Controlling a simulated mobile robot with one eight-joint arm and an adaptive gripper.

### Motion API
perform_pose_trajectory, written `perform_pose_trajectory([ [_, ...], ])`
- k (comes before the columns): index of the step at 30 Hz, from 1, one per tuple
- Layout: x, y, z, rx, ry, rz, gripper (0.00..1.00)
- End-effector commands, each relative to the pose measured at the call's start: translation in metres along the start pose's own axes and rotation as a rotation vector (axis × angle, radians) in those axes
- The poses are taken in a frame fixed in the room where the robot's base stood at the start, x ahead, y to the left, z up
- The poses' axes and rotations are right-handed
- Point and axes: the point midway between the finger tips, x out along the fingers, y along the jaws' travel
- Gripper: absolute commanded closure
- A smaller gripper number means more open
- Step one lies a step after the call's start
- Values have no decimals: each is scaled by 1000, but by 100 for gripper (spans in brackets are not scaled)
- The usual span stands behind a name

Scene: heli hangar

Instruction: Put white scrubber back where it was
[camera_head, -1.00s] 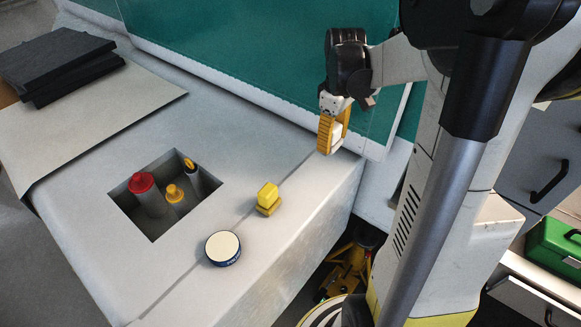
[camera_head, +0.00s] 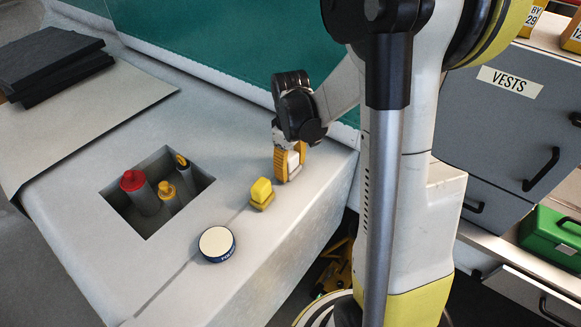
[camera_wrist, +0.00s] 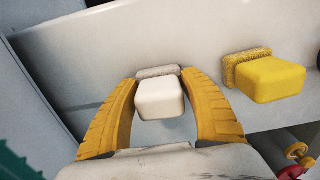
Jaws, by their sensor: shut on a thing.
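My gripper (camera_head: 290,163) has yellow fingers and is shut on the white scrubber (camera_head: 294,168). It is low over the light grey bench top, just right of the yellow scrubber (camera_head: 262,193). In the wrist view the white scrubber (camera_wrist: 160,97), with a grey bristle pad on its far side, sits between the two fingertips (camera_wrist: 160,90). The yellow scrubber (camera_wrist: 268,78) stands to its right, apart from it. Whether the white scrubber touches the bench is hard to tell.
A round blue-rimmed tin (camera_head: 217,244) sits near the bench's front edge. A recessed well (camera_head: 150,234) holds a red-capped bottle (camera_head: 133,181) and yellow-topped items. Dark folded pads (camera_head: 50,62) lie at the back left. A green case (camera_head: 553,240) is at the right.

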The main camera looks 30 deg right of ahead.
Motion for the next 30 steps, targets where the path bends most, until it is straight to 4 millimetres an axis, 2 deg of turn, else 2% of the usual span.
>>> perform_pose_trajectory([
  [1, 0, 0, 0, 0, -1, -1, 45],
  [3, 0, 0, 1, 0, -1, -1, 27],
  [14, -4, 0, 0, 0, -1, -1, 27],
  [17, -17, 0, 1, 0, -1, 0, 27],
  [24, -71, 0, 1, 0, -1, -1, 27],
  [30, -106, 0, 0, 0, -1, -1, 27],
])
